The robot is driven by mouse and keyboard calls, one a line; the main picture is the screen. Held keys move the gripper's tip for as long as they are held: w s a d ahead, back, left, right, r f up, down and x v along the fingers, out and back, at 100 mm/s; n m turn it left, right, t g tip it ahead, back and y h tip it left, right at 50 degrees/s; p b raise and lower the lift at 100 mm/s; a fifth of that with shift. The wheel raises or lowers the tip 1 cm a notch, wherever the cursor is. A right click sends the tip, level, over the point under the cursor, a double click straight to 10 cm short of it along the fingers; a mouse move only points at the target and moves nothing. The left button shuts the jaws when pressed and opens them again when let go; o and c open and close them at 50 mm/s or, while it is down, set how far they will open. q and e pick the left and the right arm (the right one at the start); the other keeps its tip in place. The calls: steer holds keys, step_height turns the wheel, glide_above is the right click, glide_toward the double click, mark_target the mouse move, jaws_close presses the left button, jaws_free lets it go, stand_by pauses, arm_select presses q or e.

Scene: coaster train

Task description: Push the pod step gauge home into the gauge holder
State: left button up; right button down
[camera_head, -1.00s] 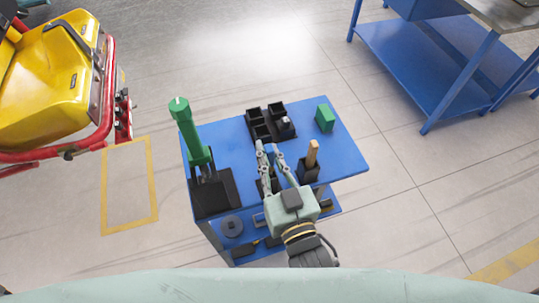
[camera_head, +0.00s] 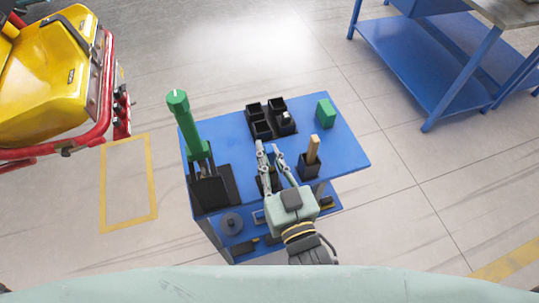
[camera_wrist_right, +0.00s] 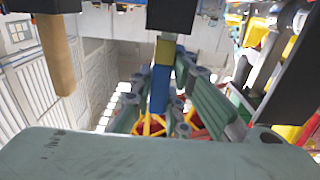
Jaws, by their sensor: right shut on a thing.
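My right gripper (camera_head: 268,149) is over the front middle of the blue cart top. In the right wrist view its fingers are shut on the pod step gauge (camera_wrist_right: 159,88), a narrow bar with a blue part and a yellow part. The yellow part meets a black block, the gauge holder (camera_wrist_right: 172,16); how deep the gauge sits is hidden. In the head view the holder (camera_head: 263,184) shows only as a dark patch between the fingers, and the gauge is not clear. My left gripper is not in view.
A wooden handle (camera_head: 313,150) stands in a black holder (camera_head: 309,168) close right of the gripper. Black bins (camera_head: 261,129) and a green block (camera_head: 325,113) lie behind. The cart top (camera_head: 345,150) is clear at right.

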steer(key=shift+f+b, duration=0.3)
steer(key=shift+f, duration=0.25)
steer(key=c, duration=1.6)
jaws_free()
steer(key=o, duration=0.8)
steer(key=shift+p+v, duration=0.55)
steer(key=shift+v, duration=3)
steer(key=shift+w+r, duration=0.1)
